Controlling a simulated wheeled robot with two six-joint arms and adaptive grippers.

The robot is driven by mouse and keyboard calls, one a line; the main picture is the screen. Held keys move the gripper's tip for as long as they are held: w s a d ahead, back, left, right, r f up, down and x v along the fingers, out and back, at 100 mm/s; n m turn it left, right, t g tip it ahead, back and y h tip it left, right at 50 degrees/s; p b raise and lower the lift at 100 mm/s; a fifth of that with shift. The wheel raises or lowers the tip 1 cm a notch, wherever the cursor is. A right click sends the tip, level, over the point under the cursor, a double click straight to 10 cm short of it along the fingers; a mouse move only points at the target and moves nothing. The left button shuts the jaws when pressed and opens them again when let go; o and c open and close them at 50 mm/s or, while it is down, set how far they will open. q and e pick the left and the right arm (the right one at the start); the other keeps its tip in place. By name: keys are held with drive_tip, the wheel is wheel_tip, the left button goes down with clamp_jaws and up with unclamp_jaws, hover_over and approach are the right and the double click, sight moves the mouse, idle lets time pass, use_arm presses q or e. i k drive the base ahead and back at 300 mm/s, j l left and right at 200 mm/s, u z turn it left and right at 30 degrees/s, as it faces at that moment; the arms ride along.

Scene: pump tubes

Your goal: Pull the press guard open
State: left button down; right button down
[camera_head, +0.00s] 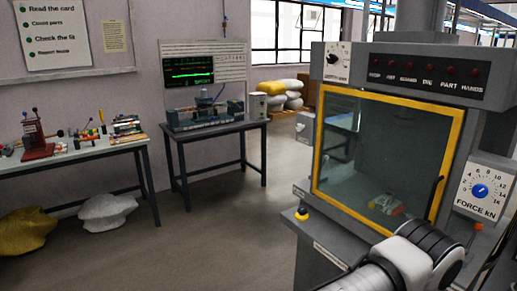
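The press guard (388,150) is a clear panel in a yellow frame on the front of the grey press (335,82). It appears shut across the press opening. A dark upright handle (435,198) shows at the lower right of its frame. Through the panel, a small part with yellow and orange on it (387,204) sits low inside. One of my arms, grey and white, comes in from the bottom edge in front of the press, below the handle. No gripper fingers show, and I cannot tell whether anything touches the handle.
A force dial (480,190) and a red-tipped lever (477,228) are right of the guard. A yellow button (302,214) sits on the press's left ledge. A bench with a screen (188,71) and a cluttered table (85,152) stand left. The floor (225,215) between is clear.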

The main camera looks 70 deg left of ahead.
sight(437, 192)
drive_tip(key=u, duration=1.45)
